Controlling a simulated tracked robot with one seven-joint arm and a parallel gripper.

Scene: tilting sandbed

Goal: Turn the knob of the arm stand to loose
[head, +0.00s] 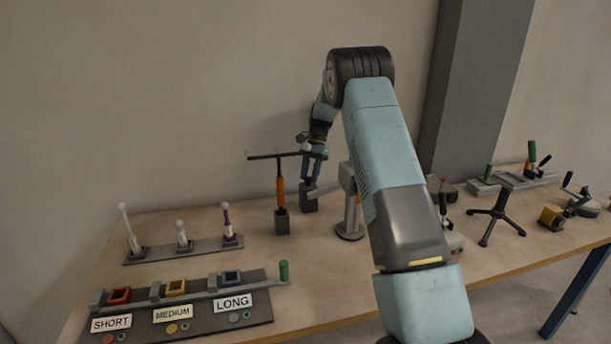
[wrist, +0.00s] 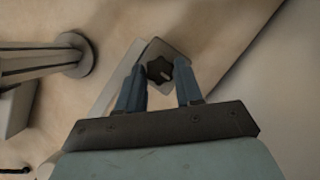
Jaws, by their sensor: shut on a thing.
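The arm stand (head: 352,212) is a grey post on a round base, with a side arm reaching left to a grey block. In the wrist view its post and round base (wrist: 75,56) lie at the upper left. The knob (wrist: 159,69) is dark and lobed with a pale mark, on the square grey end of the side arm. My gripper (wrist: 161,66) points down at it, with one blue finger on each side, shut on the knob. In the head view my gripper (head: 312,178) is above the block, and the knob cannot be made out there.
A T-handled tool (head: 280,190) with an orange grip stands close left of my gripper. A black tripod stand (head: 490,215) is at right. The wall is close behind.

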